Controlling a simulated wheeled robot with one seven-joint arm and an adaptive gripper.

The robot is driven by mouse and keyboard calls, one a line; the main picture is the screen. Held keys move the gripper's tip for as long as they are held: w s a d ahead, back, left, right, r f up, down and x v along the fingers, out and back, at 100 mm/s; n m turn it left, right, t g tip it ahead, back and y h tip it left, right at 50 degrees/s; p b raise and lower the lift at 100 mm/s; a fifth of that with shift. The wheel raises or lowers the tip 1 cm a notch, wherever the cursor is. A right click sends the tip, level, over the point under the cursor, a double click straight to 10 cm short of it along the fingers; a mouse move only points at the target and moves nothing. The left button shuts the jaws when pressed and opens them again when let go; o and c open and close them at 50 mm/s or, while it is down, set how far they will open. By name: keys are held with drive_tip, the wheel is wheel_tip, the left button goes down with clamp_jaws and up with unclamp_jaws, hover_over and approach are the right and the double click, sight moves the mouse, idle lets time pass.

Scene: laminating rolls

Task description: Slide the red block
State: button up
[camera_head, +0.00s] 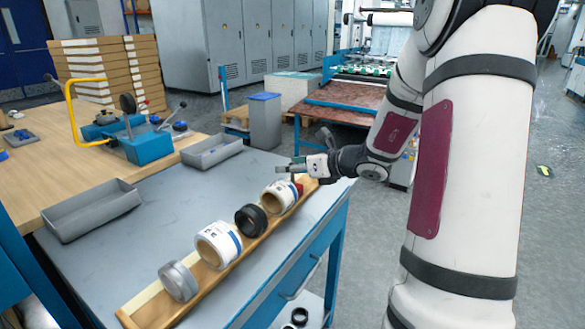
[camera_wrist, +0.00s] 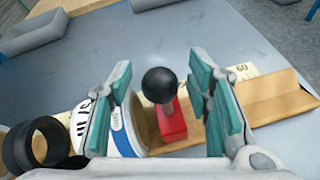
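The red block (camera_wrist: 172,123) with a black ball knob (camera_wrist: 159,85) sits on the wooden rail (camera_wrist: 265,100) in the wrist view. In the head view only a small part of the red block (camera_head: 299,188) shows, below my gripper (camera_head: 291,167). In the wrist view my gripper (camera_wrist: 157,92) is open, with one teal-padded finger on each side of the knob. I see gaps between the knob and both fingers. A white roll with a blue-edged label (camera_wrist: 124,128) stands just left of the block; I cannot tell whether they touch.
Along the rail (camera_head: 150,312) in the head view stand a white roll (camera_head: 279,198), a black ring (camera_head: 250,220), another white roll (camera_head: 217,243) and a grey cylinder (camera_head: 178,281). Grey trays (camera_head: 92,211) lie at the table's far side. The rail right of the block looks clear.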

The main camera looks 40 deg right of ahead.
clamp_jaws()
